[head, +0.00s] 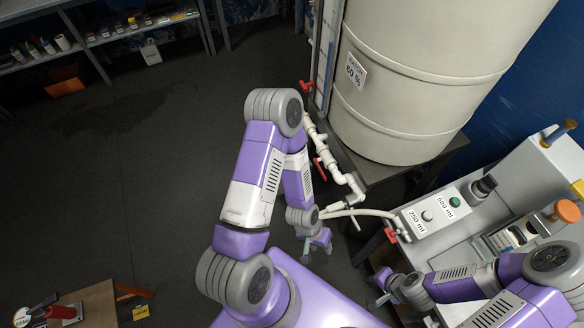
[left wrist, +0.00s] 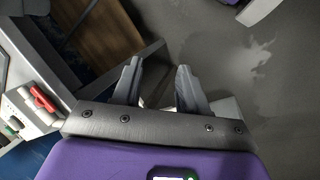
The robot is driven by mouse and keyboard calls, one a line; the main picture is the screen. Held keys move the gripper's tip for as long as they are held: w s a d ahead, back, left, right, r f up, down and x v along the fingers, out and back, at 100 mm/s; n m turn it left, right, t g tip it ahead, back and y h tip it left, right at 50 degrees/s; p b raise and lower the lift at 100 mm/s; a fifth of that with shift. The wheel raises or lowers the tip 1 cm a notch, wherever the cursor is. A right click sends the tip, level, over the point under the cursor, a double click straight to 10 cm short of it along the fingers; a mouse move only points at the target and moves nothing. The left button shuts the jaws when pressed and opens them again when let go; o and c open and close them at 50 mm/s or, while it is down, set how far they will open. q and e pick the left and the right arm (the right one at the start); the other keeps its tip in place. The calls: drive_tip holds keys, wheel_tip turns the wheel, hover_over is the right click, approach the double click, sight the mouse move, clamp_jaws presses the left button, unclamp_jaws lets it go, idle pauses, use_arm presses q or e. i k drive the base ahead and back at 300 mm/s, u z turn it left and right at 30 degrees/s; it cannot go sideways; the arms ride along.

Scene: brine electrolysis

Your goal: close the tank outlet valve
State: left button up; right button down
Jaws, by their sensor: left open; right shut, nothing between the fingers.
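The big pale tank (head: 430,80) with a 60 % label stands at the upper middle of the head view. White pipework (head: 335,172) runs down beside it, with a red handle (head: 319,170) on its middle part and another red handle (head: 307,86) higher up. A third red handle (head: 390,235) is by the dispenser's hose end; a red handle (left wrist: 42,98) also shows at the left of the left wrist view. My left gripper (head: 317,248) is open and empty, below the pipework and apart from the handles. My right gripper (head: 377,291) is shut and empty, low beside the dispenser.
A grey dispenser (head: 470,215) with 250 ml and 500 ml buttons stands at right. A white hose (head: 365,212) reaches it from the pipe. Shelves (head: 100,38) line the upper left; a wooden table (head: 85,305) is at lower left.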

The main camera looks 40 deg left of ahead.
sight(316, 162)
drive_tip(key=u, duration=0.1)
drive_tip(key=i, duration=0.1)
drive_tip(key=u, duration=3.3)
drive_tip(key=k, duration=0.5)
drive_tip(key=z, duration=1.5)
drive_tip(key=i, duration=0.5)
